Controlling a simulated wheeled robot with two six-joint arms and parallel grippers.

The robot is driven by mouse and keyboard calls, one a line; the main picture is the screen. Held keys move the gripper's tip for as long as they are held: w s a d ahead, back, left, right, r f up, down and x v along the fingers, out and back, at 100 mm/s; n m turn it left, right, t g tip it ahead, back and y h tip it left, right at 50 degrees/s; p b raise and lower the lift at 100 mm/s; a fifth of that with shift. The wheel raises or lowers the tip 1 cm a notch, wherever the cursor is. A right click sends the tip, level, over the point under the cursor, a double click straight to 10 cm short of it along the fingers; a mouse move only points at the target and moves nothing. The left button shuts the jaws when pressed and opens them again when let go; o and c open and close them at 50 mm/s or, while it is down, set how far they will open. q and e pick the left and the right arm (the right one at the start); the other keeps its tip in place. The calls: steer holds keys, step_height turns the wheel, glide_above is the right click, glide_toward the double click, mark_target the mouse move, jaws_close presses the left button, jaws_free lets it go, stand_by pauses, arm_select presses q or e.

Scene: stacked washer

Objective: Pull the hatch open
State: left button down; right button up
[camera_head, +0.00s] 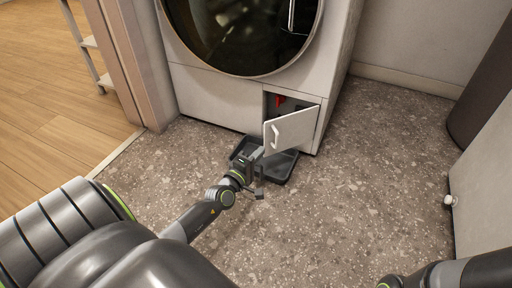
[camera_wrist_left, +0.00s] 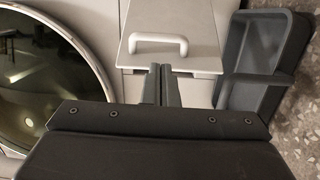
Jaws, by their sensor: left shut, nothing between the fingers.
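The hatch (camera_head: 295,128) is a small white door at the lower right of the washer. It stands partly open, swung outward, with red and dark parts visible in the recess behind it. Its white bar handle (camera_head: 275,136) is near its free left edge. In the left wrist view the hatch (camera_wrist_left: 190,22) and its handle (camera_wrist_left: 158,46) lie just beyond the fingertips. My left gripper (camera_head: 259,153) is shut and empty, low beside the hatch's free edge; its fingers (camera_wrist_left: 161,75) point toward the handle without gripping it. Whether they touch the hatch is unclear. My right gripper is out of view.
A dark grey tray (camera_head: 284,166) lies on the speckled floor below the hatch; it also shows in the left wrist view (camera_wrist_left: 237,97). The washer's round glass door (camera_head: 240,35) is above. A white panel with a knob (camera_head: 449,200) stands at right.

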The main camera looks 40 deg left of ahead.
arm_select(q)
steer(key=w, duration=0.6)
steer(key=shift+w+a+b, duration=0.15)
steer(key=shift+a+b, duration=0.15)
steer(key=shift+b, duration=0.1)
